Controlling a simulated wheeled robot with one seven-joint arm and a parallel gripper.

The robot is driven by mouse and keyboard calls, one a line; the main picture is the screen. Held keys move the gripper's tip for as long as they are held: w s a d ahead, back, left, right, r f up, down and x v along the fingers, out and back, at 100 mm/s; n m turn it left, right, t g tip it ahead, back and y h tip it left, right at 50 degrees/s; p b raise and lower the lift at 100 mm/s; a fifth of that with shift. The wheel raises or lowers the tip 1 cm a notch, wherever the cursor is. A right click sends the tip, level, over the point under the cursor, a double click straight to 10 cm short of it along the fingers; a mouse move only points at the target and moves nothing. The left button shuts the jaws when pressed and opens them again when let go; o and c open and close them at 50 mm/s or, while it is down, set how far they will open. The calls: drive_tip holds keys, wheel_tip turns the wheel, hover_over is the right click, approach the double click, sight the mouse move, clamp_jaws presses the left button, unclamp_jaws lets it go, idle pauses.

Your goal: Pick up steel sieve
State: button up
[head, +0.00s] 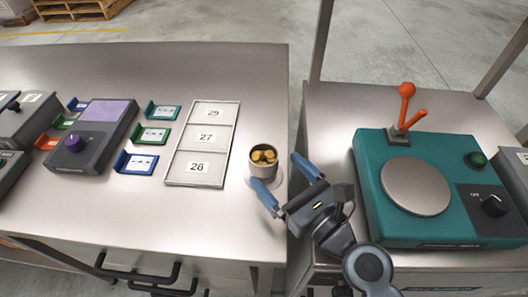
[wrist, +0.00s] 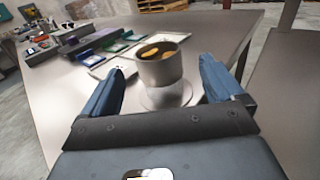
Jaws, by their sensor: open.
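The steel sieve appears to be the small round metal cup (head: 264,158) with yellow-brown pieces in it. It stands upright near the right edge of the left steel table, on a pale round base. My gripper (head: 272,184) is open, with its blue fingers on the near right side of the cup. In the wrist view the cup (wrist: 162,68) is between and just beyond the open fingers of my gripper (wrist: 170,90). I see no finger pressing on it.
A tray with cards 29, 27 and 28 (head: 231,139) lies left of the cup. A grey device with a purple top (head: 105,112) and several coloured card holders stand further left. A teal weigher (head: 370,215) with an orange lever stands on the right table, across a gap.

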sight(255, 147)
drive_tip(key=p+x, duration=0.1)
drive_tip(key=x, duration=0.6)
drive_tip(key=shift+w+a, duration=0.2)
drive_tip(key=shift+a, duration=0.1)
drive_tip(key=c, duration=1.2)
drive_tip(key=shift+r, duration=0.1)
drive_tip(key=shift+c, duration=0.4)
drive_tip(key=shift+r, duration=0.1)
